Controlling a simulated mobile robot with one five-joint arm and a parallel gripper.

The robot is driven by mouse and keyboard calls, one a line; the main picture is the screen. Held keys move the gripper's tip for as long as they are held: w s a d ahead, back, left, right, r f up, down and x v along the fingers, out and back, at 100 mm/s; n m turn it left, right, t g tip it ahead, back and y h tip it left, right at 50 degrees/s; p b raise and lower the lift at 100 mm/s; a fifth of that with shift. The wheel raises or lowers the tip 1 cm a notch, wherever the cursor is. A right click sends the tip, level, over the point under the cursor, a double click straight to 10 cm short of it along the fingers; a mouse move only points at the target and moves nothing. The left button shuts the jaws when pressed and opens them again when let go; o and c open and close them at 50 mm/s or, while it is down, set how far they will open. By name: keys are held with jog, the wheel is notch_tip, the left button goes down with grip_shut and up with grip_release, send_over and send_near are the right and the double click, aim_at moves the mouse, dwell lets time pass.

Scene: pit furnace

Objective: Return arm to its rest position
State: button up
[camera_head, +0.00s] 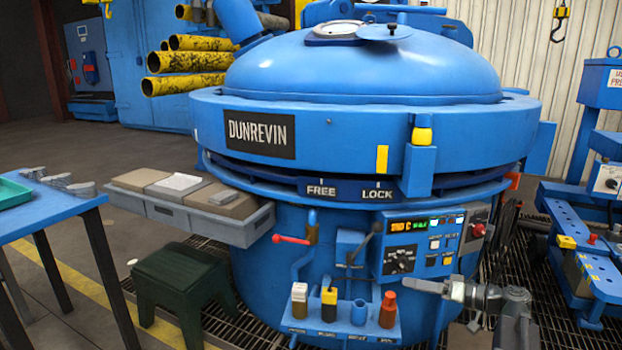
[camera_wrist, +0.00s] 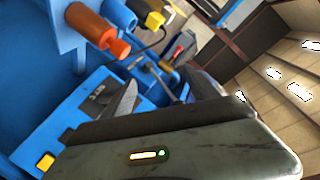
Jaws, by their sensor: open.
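My gripper (camera_head: 424,287) is at the lower right in the head view, in front of the blue furnace (camera_head: 270,265) and below its control panel (camera_head: 420,245). My arm rises from the bottom edge and the gripper points left, towards the orange bottle (camera_head: 388,309) on the small shelf. In the wrist view my gripper (camera_wrist: 163,94) shows two dark fingers spread apart with nothing held between them. Blue machinery (camera_wrist: 45,125) lies beyond the fingers. I cannot tell the exact gap between my gripper and the panel.
The furnace's shelf (camera_head: 340,333) holds several small containers. A lever (camera_head: 365,243) and a red-handled valve (camera_head: 291,239) stick out from the furnace. A green stool (camera_head: 180,284) and blue table (camera_head: 50,215) stand left. A blue machine (camera_head: 590,215) stands right.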

jog(key=a+f+n+g, duration=0.1)
jog(key=a+f+g, duration=0.1)
jog(key=a, duration=0.6)
jog(key=a+f+n+g, duration=0.1)
jog(key=a+f+g, duration=0.15)
jog(key=a, duration=0.45)
jog(key=s+a+f+g+h+p, duration=0.2)
jog(key=s+a+f+g+h, duration=0.3)
jog(key=s+a+f+h, duration=0.45)
jog(key=s+d+f+m+h, duration=0.2)
jog(key=d+f+m+h, duration=0.15)
jog(key=d, duration=0.45)
notch_tip(320, 180, up, 39)
jog(key=p, duration=3.8)
jog(key=shift+a+m+y, duration=0.4)
jog(key=shift+a+m, duration=0.05)
jog(key=shift+s+g, duration=0.1)
jog(key=shift+g, duration=0.15)
